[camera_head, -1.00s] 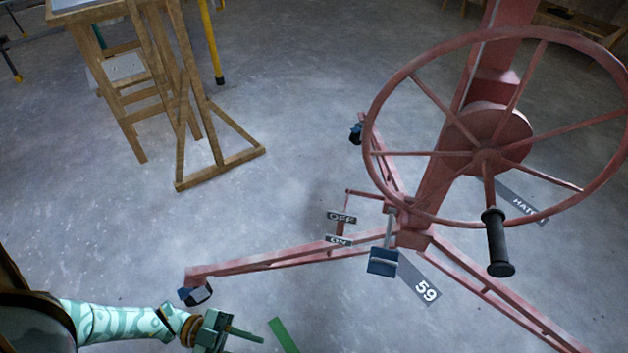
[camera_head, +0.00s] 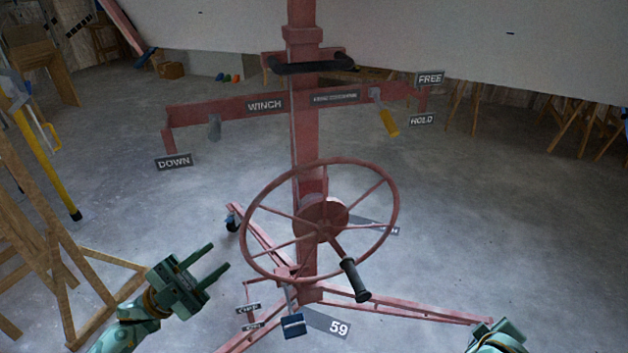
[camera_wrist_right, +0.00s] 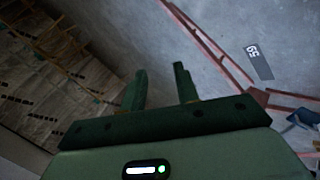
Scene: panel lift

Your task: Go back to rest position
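My left gripper (camera_head: 207,271) is open and empty in the head view, left of the red panel lift's wheel (camera_head: 318,222). A gap separates it from the wheel. The lift's mast (camera_head: 303,130) stands upright. The wheel's black handle (camera_head: 355,280) points down to the right, and neither gripper touches it.
A crossbar carries the WINCH label (camera_head: 265,105) and a yellow lever (camera_head: 388,122). A blue pedal (camera_head: 293,326) sits low by the 59 tag (camera_head: 338,329). A wooden frame (camera_head: 55,270) stands at the left, close to my left arm. Open floor (camera_head: 480,230) lies at the right.

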